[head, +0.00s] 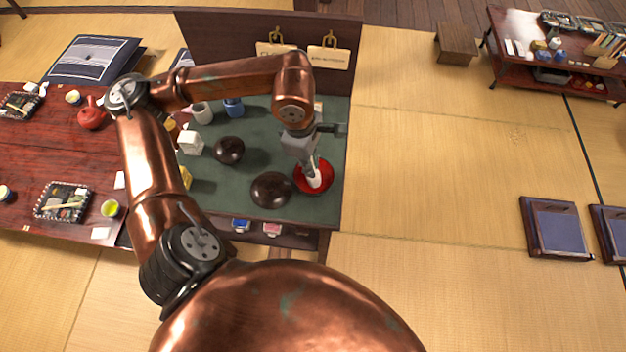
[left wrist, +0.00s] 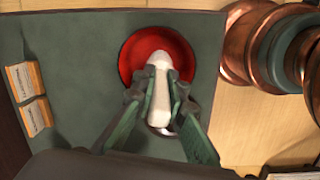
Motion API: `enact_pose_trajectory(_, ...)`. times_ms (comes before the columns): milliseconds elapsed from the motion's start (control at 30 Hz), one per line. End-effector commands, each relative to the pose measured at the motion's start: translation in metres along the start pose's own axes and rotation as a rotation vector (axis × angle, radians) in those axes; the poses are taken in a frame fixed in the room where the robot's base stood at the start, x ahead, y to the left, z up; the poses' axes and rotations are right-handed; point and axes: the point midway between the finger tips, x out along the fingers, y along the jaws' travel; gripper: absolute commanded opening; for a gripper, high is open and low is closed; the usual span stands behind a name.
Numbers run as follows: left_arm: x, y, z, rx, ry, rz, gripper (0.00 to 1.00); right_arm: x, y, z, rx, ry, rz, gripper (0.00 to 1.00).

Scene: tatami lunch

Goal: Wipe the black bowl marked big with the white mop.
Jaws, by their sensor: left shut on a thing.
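A bowl with a red inside (head: 326,172) stands at the front right of the green-topped stand. It also shows in the left wrist view (left wrist: 133,55). My left gripper (head: 304,150) is above it, shut on the white mop (head: 314,180). In the left wrist view, the gripper (left wrist: 160,92) grips the mop (left wrist: 158,85), whose pale end lies over the bowl's red inside. Contact between them is hard to tell. Two dark rounded bowls, one (head: 271,189) left of the red one and one (head: 229,150) farther back, show no readable marking. My right gripper is out of view.
A dark panel with two hanging tags (head: 330,57) stands behind the green top (head: 225,195). A red-brown table (head: 50,150) adjoins at left.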

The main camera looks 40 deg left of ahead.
Motion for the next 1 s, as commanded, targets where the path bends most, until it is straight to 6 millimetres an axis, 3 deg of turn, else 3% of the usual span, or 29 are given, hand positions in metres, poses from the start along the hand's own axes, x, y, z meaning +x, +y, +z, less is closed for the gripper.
enact_pose_trajectory(600, 0.000, 0.005, 0.000, -0.777, 0.045, 0.081, 0.00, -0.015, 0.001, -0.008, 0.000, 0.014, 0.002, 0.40)
enact_pose_trajectory(1000, 0.001, 0.005, -0.001, -0.832, 0.050, 0.086, 0.00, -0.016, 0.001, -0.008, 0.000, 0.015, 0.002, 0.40)
